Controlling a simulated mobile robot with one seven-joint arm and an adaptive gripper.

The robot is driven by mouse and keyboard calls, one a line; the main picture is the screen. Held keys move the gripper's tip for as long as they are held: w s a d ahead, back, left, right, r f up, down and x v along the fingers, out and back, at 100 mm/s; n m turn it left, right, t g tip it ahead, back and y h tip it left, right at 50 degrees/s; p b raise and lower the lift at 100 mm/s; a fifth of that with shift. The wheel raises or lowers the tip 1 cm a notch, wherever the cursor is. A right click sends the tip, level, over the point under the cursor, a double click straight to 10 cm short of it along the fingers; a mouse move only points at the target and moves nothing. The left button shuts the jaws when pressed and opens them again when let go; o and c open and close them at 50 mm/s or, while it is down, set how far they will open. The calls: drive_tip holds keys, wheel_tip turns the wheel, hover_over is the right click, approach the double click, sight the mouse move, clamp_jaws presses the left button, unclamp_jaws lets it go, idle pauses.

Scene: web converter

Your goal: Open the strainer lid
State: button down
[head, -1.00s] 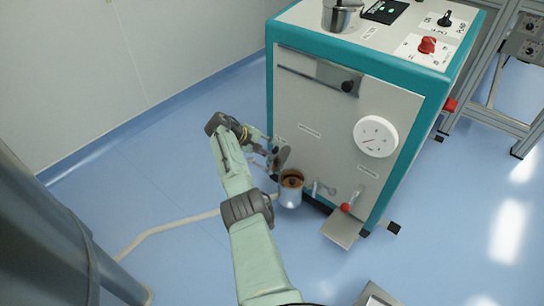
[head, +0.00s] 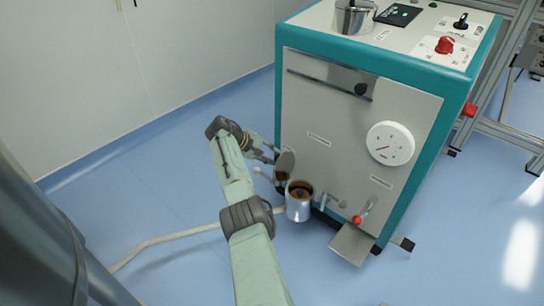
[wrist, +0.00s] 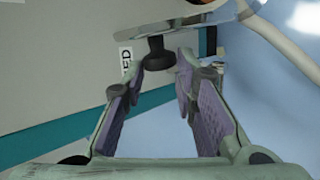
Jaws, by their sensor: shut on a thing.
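The strainer (head: 299,209) is a metal cup with a brown inside, low on the front of the machine. Its top is uncovered. The round grey lid (head: 286,164) stands steeply tilted up at the strainer's upper left. In the wrist view the lid (wrist: 185,24) shows nearly edge-on, with a black knob (wrist: 158,56) pointing toward my fingers. My gripper (head: 269,153) is left of the lid; in the wrist view its fingers (wrist: 160,72) are closed around the knob. The knob's far side and the hinge are hard to make out.
The teal-edged machine (head: 350,120) carries a white gauge (head: 390,143) and a red-tipped lever (head: 363,211). A metal plate (head: 352,244) juts out low right of the strainer. A pale hose (head: 170,237) runs along the floor.

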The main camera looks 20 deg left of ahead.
drive_tip(key=shift+a+f, duration=0.15)
drive_tip(key=c, duration=1.6)
unclamp_jaws()
drive_tip(key=o, duration=0.3)
drive_tip(key=v, duration=1.2)
drive_tip(key=shift+s, duration=0.1)
